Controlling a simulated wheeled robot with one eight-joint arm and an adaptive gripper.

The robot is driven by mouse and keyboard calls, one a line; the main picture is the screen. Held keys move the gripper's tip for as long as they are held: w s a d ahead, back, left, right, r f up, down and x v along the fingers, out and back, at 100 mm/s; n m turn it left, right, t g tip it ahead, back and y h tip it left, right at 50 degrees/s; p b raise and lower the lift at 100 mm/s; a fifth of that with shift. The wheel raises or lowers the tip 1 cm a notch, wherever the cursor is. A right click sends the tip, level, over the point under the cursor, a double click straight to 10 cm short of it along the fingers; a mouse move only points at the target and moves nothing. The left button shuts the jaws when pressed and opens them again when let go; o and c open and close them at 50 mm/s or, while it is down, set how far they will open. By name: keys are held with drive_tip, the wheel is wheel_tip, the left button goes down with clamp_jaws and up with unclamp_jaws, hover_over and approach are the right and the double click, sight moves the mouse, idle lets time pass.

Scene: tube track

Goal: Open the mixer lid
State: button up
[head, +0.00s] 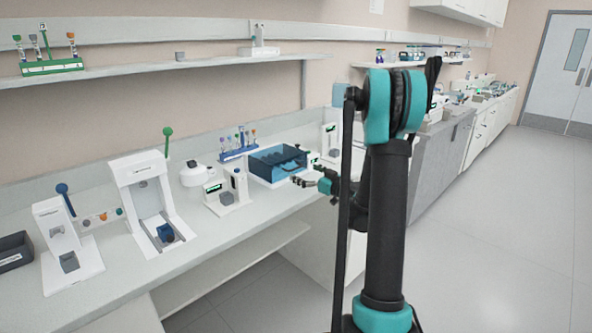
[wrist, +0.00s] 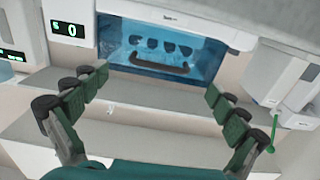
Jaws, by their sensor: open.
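The mixer (head: 283,167) is a box with a translucent blue lid, standing on the bench in the head view. In the wrist view its blue lid (wrist: 190,65) fills the top middle and appears shut. Several dark round shapes show through it. A dark bar handle (wrist: 145,63) runs along the lid's near side. My gripper (head: 301,181) is in front of the mixer in the head view. In the wrist view my gripper (wrist: 157,84) is open and empty, its green-padded fingers spread apart on either side of the handle, with no contact visible.
A device with a lit display (wrist: 69,30) stands left of the mixer in the wrist view. White equipment (wrist: 285,72) and a green lever (wrist: 274,125) are at the right. In the head view, a blue tube rack (head: 239,154) stands behind the mixer on its left.

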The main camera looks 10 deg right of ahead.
sight(297, 168)
drive_tip(key=shift+x, duration=2.35)
drive_tip(key=c, duration=1.7)
drive_tip(key=shift+r, duration=0.15)
